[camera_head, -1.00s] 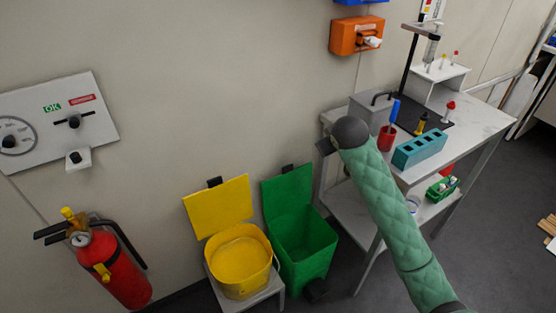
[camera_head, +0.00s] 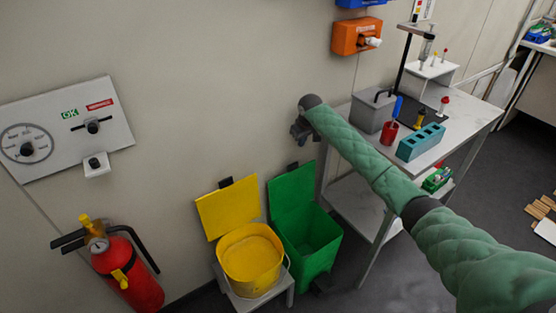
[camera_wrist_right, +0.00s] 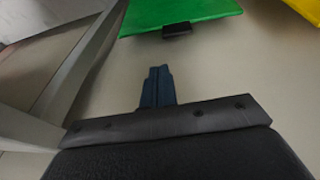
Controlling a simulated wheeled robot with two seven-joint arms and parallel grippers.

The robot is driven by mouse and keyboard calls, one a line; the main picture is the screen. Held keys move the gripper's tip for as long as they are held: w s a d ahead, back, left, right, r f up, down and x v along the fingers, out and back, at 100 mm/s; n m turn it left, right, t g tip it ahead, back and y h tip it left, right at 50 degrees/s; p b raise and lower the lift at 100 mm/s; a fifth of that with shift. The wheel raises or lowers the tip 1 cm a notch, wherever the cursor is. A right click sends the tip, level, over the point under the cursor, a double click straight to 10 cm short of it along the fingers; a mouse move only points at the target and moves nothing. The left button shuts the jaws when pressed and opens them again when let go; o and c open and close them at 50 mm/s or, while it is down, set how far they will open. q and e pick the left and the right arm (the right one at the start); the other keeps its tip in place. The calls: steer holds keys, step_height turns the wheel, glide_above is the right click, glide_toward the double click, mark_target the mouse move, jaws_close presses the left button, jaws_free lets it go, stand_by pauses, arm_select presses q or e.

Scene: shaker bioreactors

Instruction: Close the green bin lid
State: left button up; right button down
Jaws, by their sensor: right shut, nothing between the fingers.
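The green bin (camera_head: 308,240) stands on the floor against the wall, and its lid (camera_head: 292,188) is raised, leaning back toward the wall. A dark handle tab sits at the lid's top edge. In the right wrist view the green lid (camera_wrist_right: 180,12) shows at the top, with its dark tab (camera_wrist_right: 177,29) pointing toward my gripper. My right gripper (camera_head: 299,132) is above the lid, near the wall, apart from it. In the right wrist view its fingers (camera_wrist_right: 158,85) are together and empty, short of the tab. My left gripper is not in view.
A yellow bin (camera_head: 250,262) with its lid raised stands on a low stool left of the green bin. A red fire extinguisher (camera_head: 130,275) is farther left. A table (camera_head: 465,125) with a grey box, red cup and teal rack (camera_head: 421,142) stands to the right.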

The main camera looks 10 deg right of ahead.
arm_select(q)
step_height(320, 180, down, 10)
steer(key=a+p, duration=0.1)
steer(key=p, duration=0.1)
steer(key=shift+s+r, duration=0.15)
arm_select(e)
steer(key=shift+y, duration=0.4)
steer(key=x, duration=0.7)
steer(key=a+x, duration=0.1)
steer(key=x, duration=0.3)
steer(key=shift+s+a+f, duration=0.1)
steer(key=shift+s+f, duration=0.05)
steer(key=shift+s, duration=0.15)
